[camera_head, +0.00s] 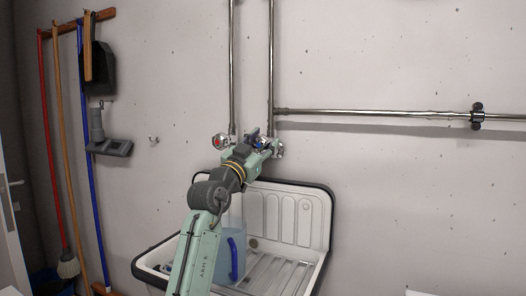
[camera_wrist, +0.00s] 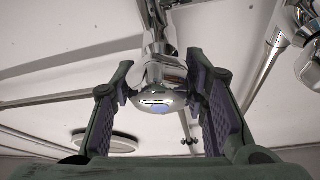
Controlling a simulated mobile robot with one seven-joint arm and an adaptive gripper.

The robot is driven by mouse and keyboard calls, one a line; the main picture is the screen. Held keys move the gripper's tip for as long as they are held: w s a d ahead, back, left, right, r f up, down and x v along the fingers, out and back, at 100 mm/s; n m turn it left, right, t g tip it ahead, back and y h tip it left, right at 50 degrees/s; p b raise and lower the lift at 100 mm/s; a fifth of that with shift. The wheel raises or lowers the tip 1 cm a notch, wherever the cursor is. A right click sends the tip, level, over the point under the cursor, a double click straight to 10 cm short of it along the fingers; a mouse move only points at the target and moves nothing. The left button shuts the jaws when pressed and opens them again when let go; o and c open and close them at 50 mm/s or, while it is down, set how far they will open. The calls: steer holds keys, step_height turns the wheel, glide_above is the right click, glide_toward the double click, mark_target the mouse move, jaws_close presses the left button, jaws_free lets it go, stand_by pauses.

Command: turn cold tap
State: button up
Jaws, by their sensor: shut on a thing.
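The cold tap is a chrome knob with a blue disc on its end (camera_wrist: 158,99), in the middle of the wrist view. My gripper (camera_wrist: 167,82) has one finger on each side of the knob and is shut on it. In the head view my gripper (camera_head: 266,146) is at the wall, at the lower end of the right vertical pipe. It hides most of the cold tap there; a chrome part (camera_head: 279,149) shows just right of the fingers.
A red-marked tap (camera_head: 218,141) is close on the left. A white sink with a dark rim (camera_head: 322,192) is below, with a blue jug (camera_head: 236,255) in it. A horizontal pipe (camera_head: 380,114) runs right along the wall. Brooms (camera_head: 54,120) hang far left.

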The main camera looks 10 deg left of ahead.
stand_by(0.3)
steer(key=o, duration=1.2)
steer(key=shift+c, duration=0.2)
steer(key=shift+s, duration=0.1)
steer(key=v, duration=1.2)
